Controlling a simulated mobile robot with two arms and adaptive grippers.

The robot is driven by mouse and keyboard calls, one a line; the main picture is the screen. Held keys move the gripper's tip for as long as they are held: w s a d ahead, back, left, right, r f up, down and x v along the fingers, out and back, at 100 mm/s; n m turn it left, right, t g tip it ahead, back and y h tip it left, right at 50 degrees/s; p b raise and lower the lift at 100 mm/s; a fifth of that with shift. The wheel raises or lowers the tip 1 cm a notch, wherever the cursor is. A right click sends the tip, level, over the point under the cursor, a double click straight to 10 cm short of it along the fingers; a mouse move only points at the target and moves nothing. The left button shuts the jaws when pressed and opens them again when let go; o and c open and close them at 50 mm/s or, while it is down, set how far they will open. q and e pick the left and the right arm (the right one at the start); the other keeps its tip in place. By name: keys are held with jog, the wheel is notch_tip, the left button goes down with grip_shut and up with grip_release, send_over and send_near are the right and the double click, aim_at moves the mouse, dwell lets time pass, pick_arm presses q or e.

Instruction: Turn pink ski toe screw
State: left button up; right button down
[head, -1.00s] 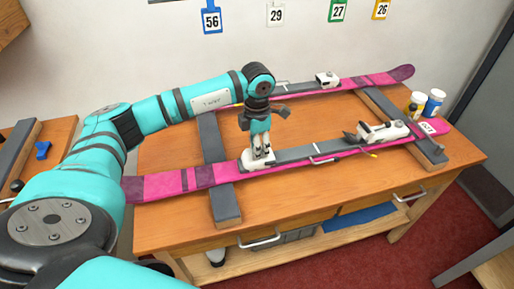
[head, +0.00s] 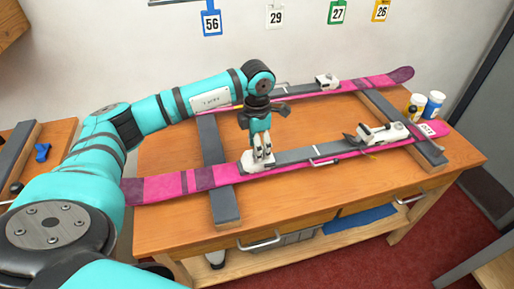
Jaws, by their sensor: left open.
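Two pink skis lie across grey supports on the wooden bench. The near pink ski (head: 205,180) carries a white toe piece (head: 250,164) at its left and a white heel piece (head: 382,132) at its right. The far pink ski (head: 376,80) carries a white binding piece (head: 327,80). My left gripper (head: 264,158) points down with its fingertips at the near ski's toe piece. It is open. The fingers and wrist hide part of that piece, and I cannot make out the screw or whether the fingertips touch it. My right gripper is out of view.
Grey support bars (head: 224,205) cross the wooden bench (head: 290,200). A yellow-labelled bottle (head: 416,105) and a blue bottle (head: 433,104) stand at the bench's right end. Numbered tags hang on the wall. The bench front is clear.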

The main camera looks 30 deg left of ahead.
pick_arm(q)
notch_tip(320, 180, up, 11)
dwell(0.3)
dwell(0.5)
